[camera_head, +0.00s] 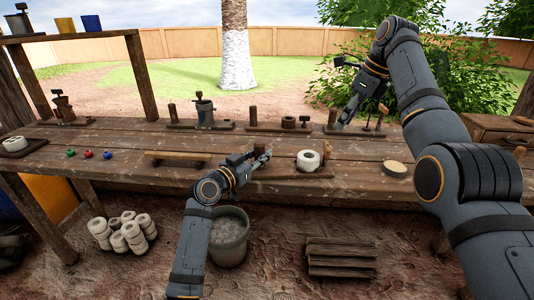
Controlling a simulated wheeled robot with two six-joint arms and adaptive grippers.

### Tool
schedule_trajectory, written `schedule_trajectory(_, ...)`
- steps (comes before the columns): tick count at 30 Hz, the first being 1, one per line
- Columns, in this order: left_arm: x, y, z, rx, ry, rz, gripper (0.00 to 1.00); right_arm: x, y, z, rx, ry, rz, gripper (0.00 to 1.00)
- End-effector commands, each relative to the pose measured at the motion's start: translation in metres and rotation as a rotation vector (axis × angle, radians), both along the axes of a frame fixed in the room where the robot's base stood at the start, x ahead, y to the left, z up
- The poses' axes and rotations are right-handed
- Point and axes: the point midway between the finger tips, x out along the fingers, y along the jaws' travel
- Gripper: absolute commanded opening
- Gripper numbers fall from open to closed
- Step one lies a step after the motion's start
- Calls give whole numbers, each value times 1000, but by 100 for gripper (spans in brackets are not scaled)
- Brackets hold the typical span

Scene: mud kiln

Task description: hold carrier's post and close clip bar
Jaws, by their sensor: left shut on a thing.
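The carrier (290,174) is a low dark wooden board near the front middle of the bench. A thick white ring (308,160) sits on it, and a short upright piece (326,150) stands at its right end. My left gripper (262,157) is at the carrier's left end, shut on what looks like the carrier's post, which the fingers mostly hide. My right gripper (342,122) points down by the dark stands at the bench's back right, apart from the carrier. Its fingers are too small to tell open from shut. I cannot make out the clip bar clearly.
Several dark wooden stands (282,128) line the bench's back edge. A small plank (177,157) lies left of the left gripper, with coloured balls (88,154) farther left. A round pale-topped piece (395,168) and a wooden box (502,131) are at right.

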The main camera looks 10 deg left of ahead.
Motion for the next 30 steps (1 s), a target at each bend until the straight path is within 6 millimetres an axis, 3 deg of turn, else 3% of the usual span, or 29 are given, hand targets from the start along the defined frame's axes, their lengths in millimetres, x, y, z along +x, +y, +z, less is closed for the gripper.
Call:
schedule_trajectory(5,0,0,0,0,0,0,0,7,11,-7,-107,-117,227,36)
schedule_trajectory(13,0,0,0,0,0,0,0,7,38,-17,-502,-443,955,36)
schedule_trajectory(21,0,0,0,0,0,0,0,-26,44,-19,-931,-628,1579,36)
schedule_trajectory(30,0,0,0,0,0,0,0,-59,31,-18,-1191,-643,1891,36)
